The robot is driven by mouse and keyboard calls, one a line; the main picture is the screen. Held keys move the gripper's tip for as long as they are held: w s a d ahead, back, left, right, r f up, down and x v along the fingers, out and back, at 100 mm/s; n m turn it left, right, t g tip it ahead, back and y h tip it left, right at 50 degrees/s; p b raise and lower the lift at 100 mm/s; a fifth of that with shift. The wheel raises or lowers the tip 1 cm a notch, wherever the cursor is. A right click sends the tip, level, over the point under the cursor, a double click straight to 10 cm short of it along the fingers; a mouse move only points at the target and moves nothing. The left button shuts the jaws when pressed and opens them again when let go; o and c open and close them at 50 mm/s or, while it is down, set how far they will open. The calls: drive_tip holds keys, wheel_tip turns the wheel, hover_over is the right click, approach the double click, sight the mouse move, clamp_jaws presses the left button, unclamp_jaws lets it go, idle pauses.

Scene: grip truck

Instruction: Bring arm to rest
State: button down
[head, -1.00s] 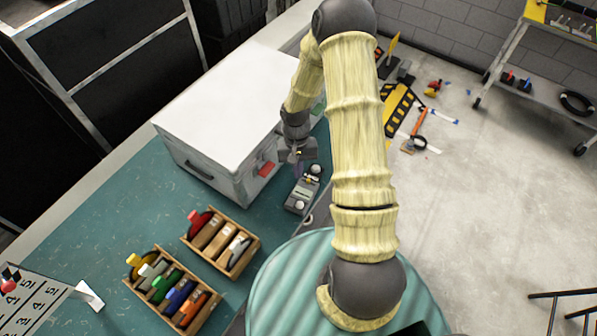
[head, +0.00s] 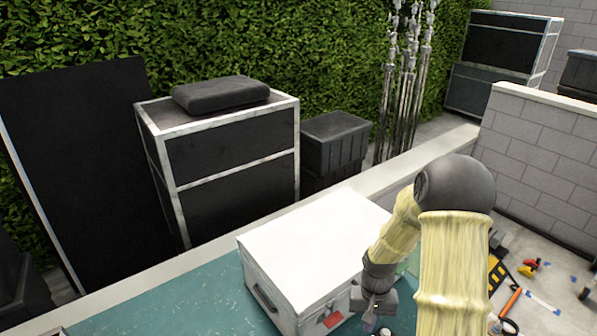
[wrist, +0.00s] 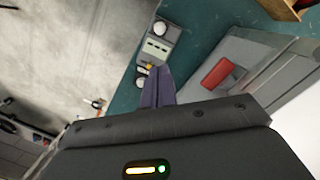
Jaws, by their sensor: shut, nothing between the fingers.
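My arm reaches out over the teal worktop (head: 190,300), and my gripper (wrist: 157,80) is at its end. In the wrist view the two purple fingers are together with nothing between them. They point toward a small grey device (wrist: 156,46) with white knobs on the worktop, overlapping its near end; I cannot tell the gap between them. In the head view my gripper hangs low in front of the white case (head: 312,243), near its red latch (head: 332,321). The latch also shows in the wrist view (wrist: 217,74), right of the fingers, apart from them.
A low pale wall (head: 195,262) runs behind the worktop. Black boxes (head: 235,155), metal stands (head: 404,80) and a hedge (head: 330,45) are beyond it. A grey block wall (head: 545,150) and floor with scattered tools lie to the right.

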drive_tip(key=s+a+r+n+t+b, duration=0.1)
drive_tip(key=s+a+r+t+b, duration=0.2)
drive_tip(key=s+r, duration=0.6)
drive_tip(key=shift+s+r+n+t+b, duration=0.15)
drive_tip(key=shift+r+n+t+b, duration=0.3)
drive_tip(key=shift+r+b, duration=0.4)
drive_tip(key=shift+f, duration=0.15)
idle(2.2)
